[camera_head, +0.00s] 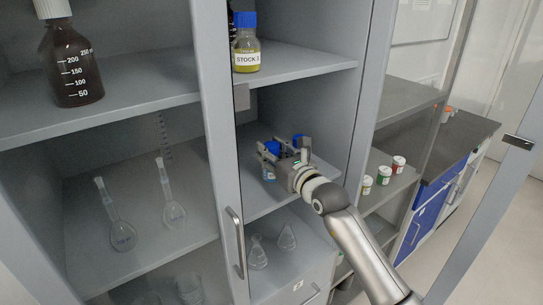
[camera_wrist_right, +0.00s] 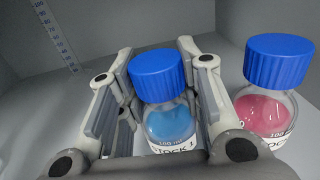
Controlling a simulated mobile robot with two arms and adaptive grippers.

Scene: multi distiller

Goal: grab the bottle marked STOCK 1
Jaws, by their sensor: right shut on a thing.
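A small clear bottle with a blue cap and blue liquid (camera_wrist_right: 165,118) stands between the fingers of my right gripper (camera_wrist_right: 155,95) in the right wrist view. Its partly cut-off label reads STOCK 1. In the head view, my right gripper (camera_head: 284,156) is inside the cabinet on the middle shelf, shut on this bottle (camera_head: 269,173), whose cap shows between the fingers. A similar bottle with pink liquid (camera_wrist_right: 264,108) stands just right of the gripper, its label number hidden. My left gripper is not in view.
A yellow STOCK bottle (camera_head: 246,48) stands on the shelf above. A brown bottle (camera_head: 72,65) and flasks (camera_head: 120,232) are in the left compartment. The cabinet's divider (camera_head: 218,110) and right wall (camera_head: 352,110) flank my arm. Small jars (camera_head: 384,175) stand on a shelf to the right.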

